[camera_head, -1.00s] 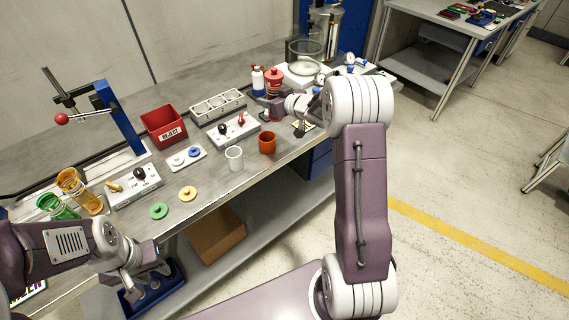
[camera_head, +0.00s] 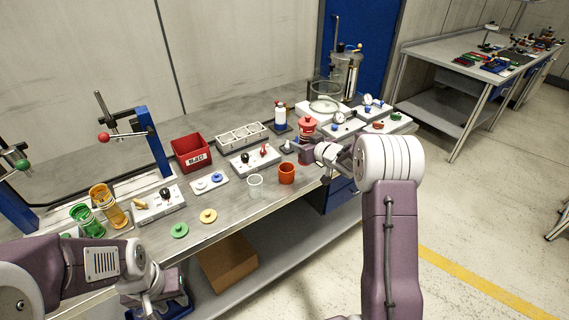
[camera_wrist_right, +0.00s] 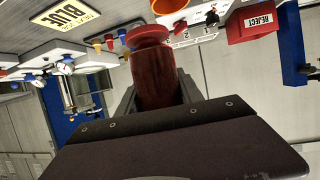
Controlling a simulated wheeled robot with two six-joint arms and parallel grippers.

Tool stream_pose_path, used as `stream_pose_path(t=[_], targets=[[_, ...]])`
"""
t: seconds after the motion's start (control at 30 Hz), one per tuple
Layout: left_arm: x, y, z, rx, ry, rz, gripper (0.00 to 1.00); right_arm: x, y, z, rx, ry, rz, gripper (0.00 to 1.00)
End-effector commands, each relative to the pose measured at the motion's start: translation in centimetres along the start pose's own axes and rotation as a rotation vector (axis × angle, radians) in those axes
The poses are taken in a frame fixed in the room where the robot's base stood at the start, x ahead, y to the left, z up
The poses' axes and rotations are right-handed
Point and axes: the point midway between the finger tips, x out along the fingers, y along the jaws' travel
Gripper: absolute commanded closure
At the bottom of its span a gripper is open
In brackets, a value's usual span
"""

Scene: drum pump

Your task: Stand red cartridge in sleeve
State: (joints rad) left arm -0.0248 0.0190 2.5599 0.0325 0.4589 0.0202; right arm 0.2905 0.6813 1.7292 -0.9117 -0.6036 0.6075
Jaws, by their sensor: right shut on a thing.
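The red cartridge (camera_head: 307,126) is at my right gripper (camera_head: 306,146) in the head view, above the right part of the bench. In the right wrist view the dark red cartridge (camera_wrist_right: 153,82) with its brighter red rim sits between the two fingers of my right gripper (camera_wrist_right: 158,92), which is shut on it. Its far end and whether it touches the bench are hidden. An orange-red open cup (camera_head: 287,173) and a clear cup (camera_head: 255,186) stand on the bench; I cannot tell which part is the sleeve. My left gripper (camera_head: 152,302) is low at the front left, its fingers unclear.
A red reject bin (camera_head: 190,152), a grey rack (camera_head: 242,137) and a switch box (camera_head: 255,159) stand along the bench. Green and yellow discs lie at the front.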

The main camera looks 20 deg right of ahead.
Motion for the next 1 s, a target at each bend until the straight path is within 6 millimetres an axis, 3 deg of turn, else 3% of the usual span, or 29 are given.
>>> stream_pose_path(t=[0.2,0.3,0.53,0.77,1.0], targets=[[0.8,0.0,0.1,0.000,0.000,0.000,0.64,5.1,-3.0,1.4,-0.001,0.000,-0.004,1.00],[0.8,0.0,0.1,0.000,0.000,0.000,0.64,6.5,-3.7,1.6,-0.001,0.001,-0.001,1.00],[0.9,0.0,0.1,0.000,0.000,0.000,0.64,7.2,-4.0,1.9,0.000,0.001,0.000,1.00],[1.4,0.0,0.1,0.000,0.000,0.000,0.64,8.6,-4.0,5.3,0.001,-0.001,0.000,1.00],[1.3,0.0,0.1,0.000,0.000,0.000,0.64,8.6,-4.0,5.4,0.000,0.002,0.000,1.00]])
